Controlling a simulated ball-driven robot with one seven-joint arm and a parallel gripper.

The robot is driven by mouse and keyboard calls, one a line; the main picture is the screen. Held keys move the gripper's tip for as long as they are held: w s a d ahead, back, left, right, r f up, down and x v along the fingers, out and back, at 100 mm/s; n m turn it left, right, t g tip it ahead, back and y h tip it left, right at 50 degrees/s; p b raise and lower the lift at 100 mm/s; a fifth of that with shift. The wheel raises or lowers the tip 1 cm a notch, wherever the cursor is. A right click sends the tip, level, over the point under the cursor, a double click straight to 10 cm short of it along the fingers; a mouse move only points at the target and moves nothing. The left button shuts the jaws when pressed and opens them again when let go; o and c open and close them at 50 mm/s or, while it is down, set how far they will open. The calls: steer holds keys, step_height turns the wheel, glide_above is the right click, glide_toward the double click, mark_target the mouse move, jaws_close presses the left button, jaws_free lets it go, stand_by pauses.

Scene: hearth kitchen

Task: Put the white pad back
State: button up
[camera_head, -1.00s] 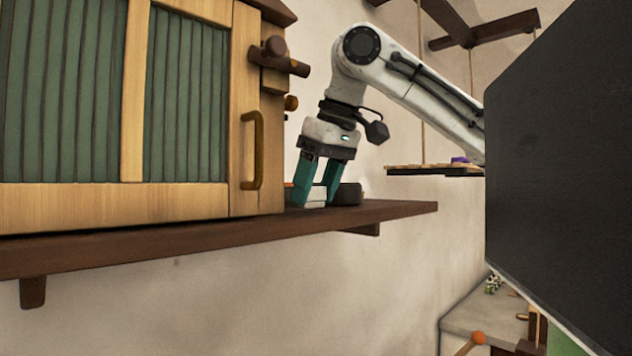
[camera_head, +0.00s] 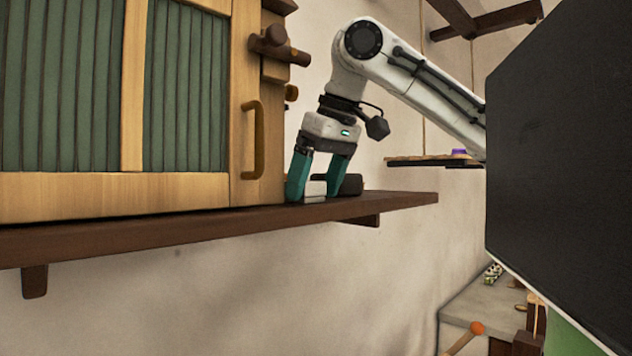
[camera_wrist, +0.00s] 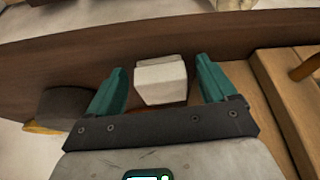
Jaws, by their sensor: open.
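The white pad (camera_wrist: 161,82) is a small pale block on the dark wooden shelf (camera_head: 200,229). In the wrist view it lies between my two teal fingers, with a gap on each side. In the head view part of the white pad (camera_head: 315,188) shows between the fingers, the rest hidden by them. My gripper (camera_head: 319,194) points down with its fingertips close to the shelf. It is open, and its fingers also show in the wrist view (camera_wrist: 160,88).
A wooden cabinet (camera_head: 180,190) with green slatted panels and a handle stands left of my gripper. A dark rounded object (camera_head: 351,184) sits just right of the fingers; it also shows in the wrist view (camera_wrist: 64,104). The shelf's right end is bare.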

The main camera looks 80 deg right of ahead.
steer(key=shift+r, duration=0.15)
steer(key=v, duration=1)
steer(key=shift+r, duration=0.2)
steer(key=shift+s, duration=0.1)
